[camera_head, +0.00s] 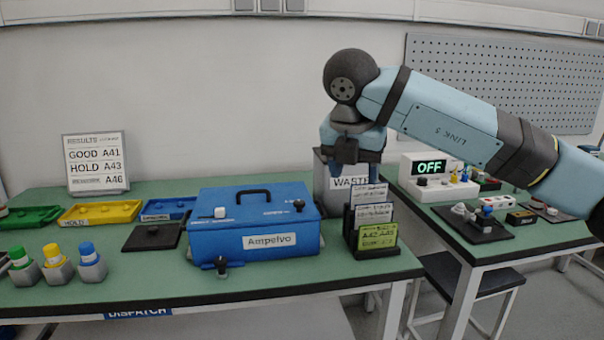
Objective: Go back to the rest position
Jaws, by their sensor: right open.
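My right arm reaches in from the right, and its gripper (357,165) points down above the card holder at the right end of the near table. It is open, with no object seen between its fingers, though the fingers are small and partly hard to make out. The card holder (362,249) stands just below the gripper, with white cards and a yellow-green card in it. The grey waste bin (324,183) stands behind the gripper and is partly hidden by it. My left gripper is not in view.
A blue Ampelvo case (256,241) stands mid-table. Green (30,215), yellow (100,212) and blue (168,208) trays and a results board (96,162) are at left. A second table (545,232) at right holds a box reading OFF (430,167). A gap separates the tables.

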